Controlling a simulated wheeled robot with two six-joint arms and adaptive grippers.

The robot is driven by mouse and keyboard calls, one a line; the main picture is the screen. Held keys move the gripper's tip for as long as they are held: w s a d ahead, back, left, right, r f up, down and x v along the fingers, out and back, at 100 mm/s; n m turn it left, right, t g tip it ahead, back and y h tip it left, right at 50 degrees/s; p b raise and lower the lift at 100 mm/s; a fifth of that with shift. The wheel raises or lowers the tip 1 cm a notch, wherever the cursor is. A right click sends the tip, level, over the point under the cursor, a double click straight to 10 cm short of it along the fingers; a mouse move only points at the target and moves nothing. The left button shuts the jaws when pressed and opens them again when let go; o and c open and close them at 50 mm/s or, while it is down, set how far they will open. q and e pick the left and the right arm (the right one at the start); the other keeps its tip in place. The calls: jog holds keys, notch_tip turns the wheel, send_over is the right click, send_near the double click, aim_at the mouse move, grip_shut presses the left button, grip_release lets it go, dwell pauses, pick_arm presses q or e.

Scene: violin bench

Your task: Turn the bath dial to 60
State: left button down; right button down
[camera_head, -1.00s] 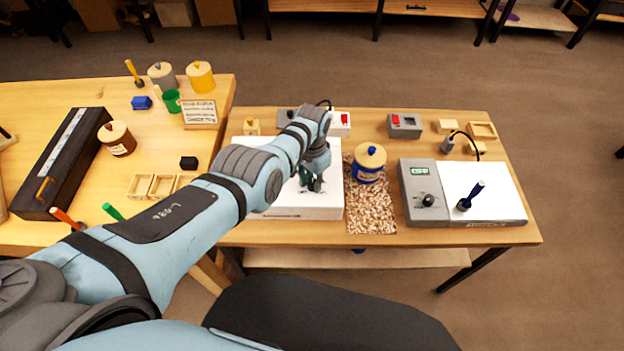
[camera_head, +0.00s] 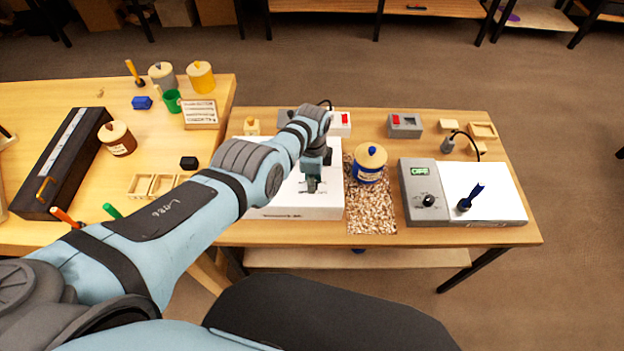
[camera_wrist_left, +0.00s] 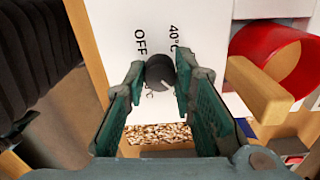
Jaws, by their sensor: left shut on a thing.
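The bath is a white box (camera_head: 275,211) on the right bench, partly hidden behind my left arm. Its dial is a black round knob (camera_wrist_left: 160,70) on a white panel in the left wrist view. The printed labels OFF and 40°C sit on either side of it; another label ending in °C is partly hidden. My left gripper (camera_wrist_left: 158,78) has its green fingers on both sides of the knob, shut on it. In the head view the gripper (camera_head: 313,184) points down at the bath's top. I cannot tell the dial's exact setting. My right gripper is not in view.
A blue jar with a wooden lid (camera_head: 369,165) stands right of the bath on a speckled mat (camera_head: 371,213). A grey-and-white device reading OFF (camera_head: 424,190) stands farther right.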

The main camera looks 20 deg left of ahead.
pick_arm(q)
jog(key=shift+m, duration=0.8)
jog(key=c, duration=1.3)
grip_release()
jog(key=shift+c, duration=0.2)
jog(key=shift+r, duration=0.1)
notch_tip(320, 180, up, 12)
